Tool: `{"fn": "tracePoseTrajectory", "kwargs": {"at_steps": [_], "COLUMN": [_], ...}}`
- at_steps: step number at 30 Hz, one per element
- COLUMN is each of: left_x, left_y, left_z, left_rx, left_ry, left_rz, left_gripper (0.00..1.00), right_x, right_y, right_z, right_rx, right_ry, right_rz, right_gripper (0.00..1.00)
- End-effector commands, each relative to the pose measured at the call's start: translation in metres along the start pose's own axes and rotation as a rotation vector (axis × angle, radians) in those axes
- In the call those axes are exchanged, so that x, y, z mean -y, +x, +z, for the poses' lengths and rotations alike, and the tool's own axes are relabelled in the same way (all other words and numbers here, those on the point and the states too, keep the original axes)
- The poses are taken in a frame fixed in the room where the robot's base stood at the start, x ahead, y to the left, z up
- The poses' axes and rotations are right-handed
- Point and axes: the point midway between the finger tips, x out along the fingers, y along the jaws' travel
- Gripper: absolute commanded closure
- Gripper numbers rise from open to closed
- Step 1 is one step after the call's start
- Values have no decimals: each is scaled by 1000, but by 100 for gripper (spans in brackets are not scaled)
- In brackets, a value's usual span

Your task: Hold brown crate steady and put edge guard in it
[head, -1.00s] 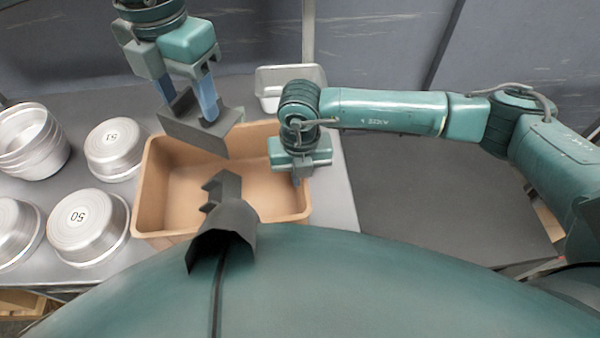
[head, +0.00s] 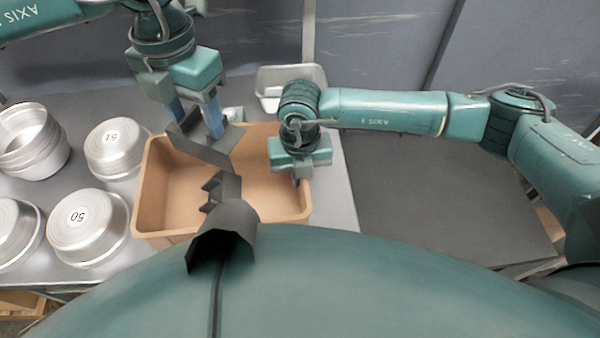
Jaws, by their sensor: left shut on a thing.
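The brown crate (head: 170,232) stands on the grey table, its inside partly hidden by my own dark parts in front. The edge guard (head: 204,151), a dark grey angled strip, is held tilted over the crate's back left part. My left gripper (head: 197,128) is shut on it, with blue-grey fingers pointing down. My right gripper (head: 298,178) is at the crate's right wall, fingers down at the rim. I cannot tell whether its fingers are closed on the wall.
Several round metal pans stand upside down left of the crate, including ones marked 51 (head: 115,148) and 50 (head: 88,222), beside a stack (head: 33,140). A metal tin (head: 268,80) stands behind the crate. A dark flat surface (head: 440,190) at right is clear.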

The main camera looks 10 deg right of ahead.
Motion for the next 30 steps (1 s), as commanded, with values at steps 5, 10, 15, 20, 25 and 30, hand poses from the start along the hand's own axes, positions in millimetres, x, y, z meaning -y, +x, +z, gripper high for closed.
{"fn": "tracePoseTrajectory", "kwargs": {"at_steps": [5, 10, 15, 20, 25, 30], "left_x": [0, 0, 0, 0, 0, 0], "left_y": [13, 25, 37, 48, 60, 72], "left_z": [0, 0, 0, 0, 0, 0], "left_rx": [-1, -1, -1, -1, -1, -2], "left_ry": [0, 0, 0, 0, 0, 0], "left_rz": [-1, 0, 0, 0, -1, 0], "left_gripper": [70, 70, 70, 70, 70, 70], "right_x": [0, 0, 0, 0, 0, 0], "right_y": [-1, -1, -1, -1, -1, -1], "right_z": [0, 0, 0, 0, 0, 0], "right_rx": [1, 1, 1, 1, 1, 1], "right_ry": [1, 1, 1, 1, 1, 1], "right_rz": [1, 1, 1, 1, 1, 1], "right_gripper": [100, 100, 100, 100, 100, 100]}}
